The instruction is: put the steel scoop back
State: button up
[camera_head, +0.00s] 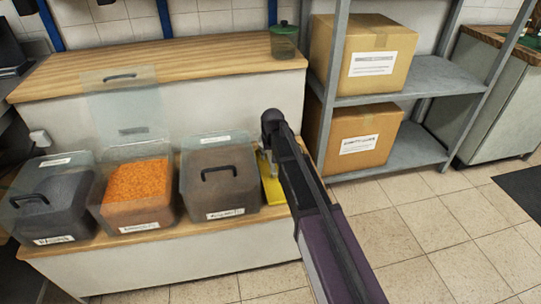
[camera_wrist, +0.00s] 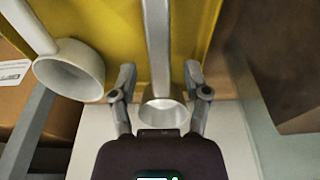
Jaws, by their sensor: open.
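Two pale grey scoops show in the wrist view against a yellow board. One scoop (camera_wrist: 158,45) lies between my open fingers, with its round cup near my palm and its handle running away up the picture. The other scoop (camera_wrist: 70,70) is to the left, outside my fingers. I cannot tell by colour which one is steel. My gripper (camera_wrist: 159,72) is open, one finger on each side of the first scoop, with no clear grip on it. In the head view my arm hides the gripper and most of the scoops; the yellow board (camera_head: 273,196) shows beside the right bin.
Three clear bins stand on the lower wooden ledge: a dark-filled one (camera_head: 53,200), an orange-filled one (camera_head: 137,195) with its lid raised, and a closed brown-filled one (camera_head: 220,180). A green-lidded jar (camera_head: 284,45) stands on the upper shelf. A metal rack (camera_head: 430,75) holds cardboard boxes (camera_head: 365,60) at right.

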notch_tip(320, 180, up, 12)
jog(key=s+p, duration=0.2)
jog(key=p, duration=0.9)
jog(key=shift+d, duration=0.3)
jog(key=shift+f, duration=0.1)
jog(key=shift+s, duration=0.1)
jog(key=s+d+m+g, duration=0.2)
jog(key=s+d+m, duration=0.1)
jog(key=s+d, duration=1.8)
jog(key=shift+s+d+f+h, duration=0.15)
jog(key=shift+s+d+h, duration=0.2)
jog(key=shift+s, duration=0.4)
jog(key=shift+p, duration=0.35)
notch_tip(320, 180, up, 29)
jog(key=p, duration=2.8)
jog(key=shift+f+p, duration=0.15)
jog(key=shift+p, duration=0.15)
